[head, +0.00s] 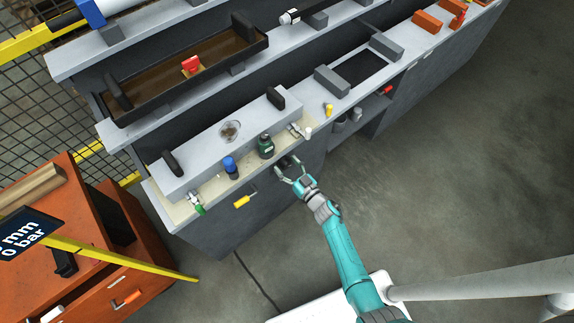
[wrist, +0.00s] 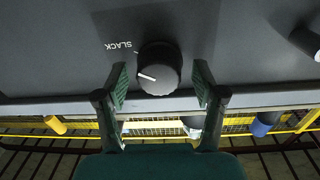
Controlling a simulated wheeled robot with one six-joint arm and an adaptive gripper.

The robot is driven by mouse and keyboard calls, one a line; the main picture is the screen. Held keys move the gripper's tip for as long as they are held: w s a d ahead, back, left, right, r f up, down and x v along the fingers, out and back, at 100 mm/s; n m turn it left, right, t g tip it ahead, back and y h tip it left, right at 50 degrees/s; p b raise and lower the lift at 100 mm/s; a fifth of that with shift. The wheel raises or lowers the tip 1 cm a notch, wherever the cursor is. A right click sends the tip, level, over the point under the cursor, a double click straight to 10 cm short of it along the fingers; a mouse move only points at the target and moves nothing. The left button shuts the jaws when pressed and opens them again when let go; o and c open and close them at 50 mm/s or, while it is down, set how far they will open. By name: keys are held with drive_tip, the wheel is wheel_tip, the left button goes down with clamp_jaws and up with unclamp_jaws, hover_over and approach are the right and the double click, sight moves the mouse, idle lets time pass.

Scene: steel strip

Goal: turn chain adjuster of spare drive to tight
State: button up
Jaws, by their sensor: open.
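The chain adjuster is a round black knob (wrist: 160,68) on a dark grey panel in the wrist view. A white pointer line on its face points left, a little below the short mark by the upside-down word SLACK (wrist: 118,46). No other label is readable. My gripper (wrist: 160,82) is open, with one green finger on each side of the knob and a gap showing at both sides. In the head view my gripper (head: 289,172) is at the front face of the grey bench (head: 225,228), where the fingers partly hide the knob.
A green jar (head: 265,146) and a blue-capped bottle (head: 230,167) stand on the bench's front edge. A yellow-handled item (head: 244,201) sticks out of the bench front at left. An orange cabinet (head: 85,260) stands at far left.

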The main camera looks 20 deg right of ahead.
drive_tip(key=c, duration=1.1)
drive_tip(key=shift+c, duration=0.2)
drive_tip(key=shift+n, duration=0.4)
drive_tip(key=n, duration=0.5)
drive_tip(key=shift+a+n, duration=0.1)
drive_tip(key=shift+n, duration=0.2)
drive_tip(key=n, duration=0.5)
drive_tip(key=shift+f+n, duration=0.1)
drive_tip(key=shift+n, duration=0.2)
drive_tip(key=n, duration=0.6)
drive_tip(key=shift+f+n+y, duration=0.1)
drive_tip(key=shift+n+y, duration=0.2)
drive_tip(key=n, duration=0.6)
drive_tip(key=shift+f, duration=0.1)
